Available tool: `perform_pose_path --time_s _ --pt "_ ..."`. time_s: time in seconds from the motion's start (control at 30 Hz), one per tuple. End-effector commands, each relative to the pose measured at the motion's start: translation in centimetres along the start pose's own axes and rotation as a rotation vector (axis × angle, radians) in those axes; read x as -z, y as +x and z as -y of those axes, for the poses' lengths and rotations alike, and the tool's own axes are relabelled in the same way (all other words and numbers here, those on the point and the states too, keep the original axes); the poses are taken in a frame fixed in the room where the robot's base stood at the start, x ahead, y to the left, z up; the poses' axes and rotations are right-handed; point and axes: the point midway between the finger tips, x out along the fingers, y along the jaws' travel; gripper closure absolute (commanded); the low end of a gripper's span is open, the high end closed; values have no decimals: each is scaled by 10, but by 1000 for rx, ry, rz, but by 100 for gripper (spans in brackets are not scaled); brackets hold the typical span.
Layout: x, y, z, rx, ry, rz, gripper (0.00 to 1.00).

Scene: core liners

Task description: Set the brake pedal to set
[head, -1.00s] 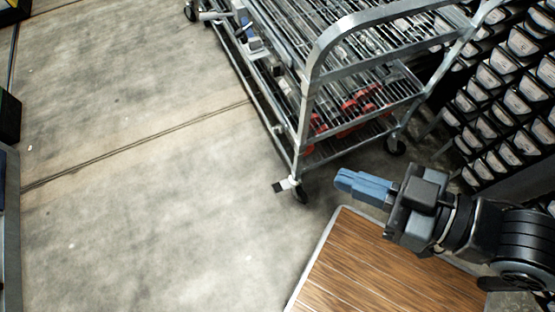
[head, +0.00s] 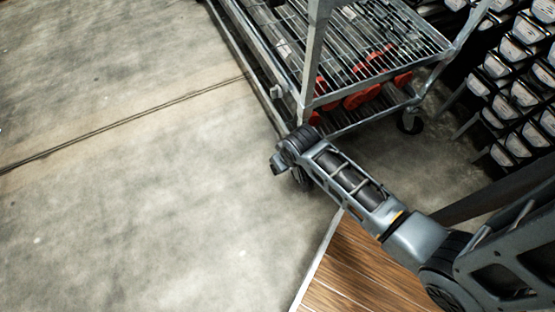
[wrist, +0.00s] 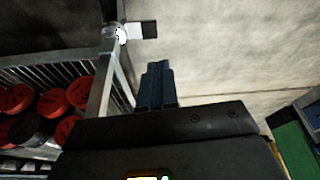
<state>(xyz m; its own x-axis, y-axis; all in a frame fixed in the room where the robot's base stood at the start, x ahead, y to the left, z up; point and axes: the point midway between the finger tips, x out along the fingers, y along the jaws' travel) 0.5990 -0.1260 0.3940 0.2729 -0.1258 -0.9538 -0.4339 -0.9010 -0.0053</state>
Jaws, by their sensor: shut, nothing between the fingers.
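The brake pedal (wrist: 142,30) shows at the top of the wrist view as a small flat white and black tab. It sticks out beside a caster (wrist: 121,34) at the foot of a cart post. My gripper (wrist: 157,66) has its blue fingers pressed together, with nothing between them. The fingertips point toward the pedal side of the cart and appear apart from the pedal. In the head view my arm covers the pedal and the gripper. Whether the pedal is up or down I cannot tell.
The metal wire-shelf cart (head: 312,60) holds red-capped items (head: 362,96) on its lower shelf. A rack of black trays (head: 520,90) stands at right. A wooden board (head: 355,275) lies at the bottom. The concrete floor (head: 130,210) at left is open.

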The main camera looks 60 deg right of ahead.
Motion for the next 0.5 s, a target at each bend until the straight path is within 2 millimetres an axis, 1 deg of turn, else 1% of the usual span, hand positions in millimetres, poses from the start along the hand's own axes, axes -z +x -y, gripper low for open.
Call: perform_pose_path --time_s 0.03,0.1,0.2,0.33,0.5 --pt "12 29 -5 -8 27 41 100" --pt "24 48 -12 -18 59 111 100" --pt "39 65 -20 -26 97 194 100" --pt "52 75 -27 -31 129 266 100" --pt "58 76 -30 -33 143 305 100"
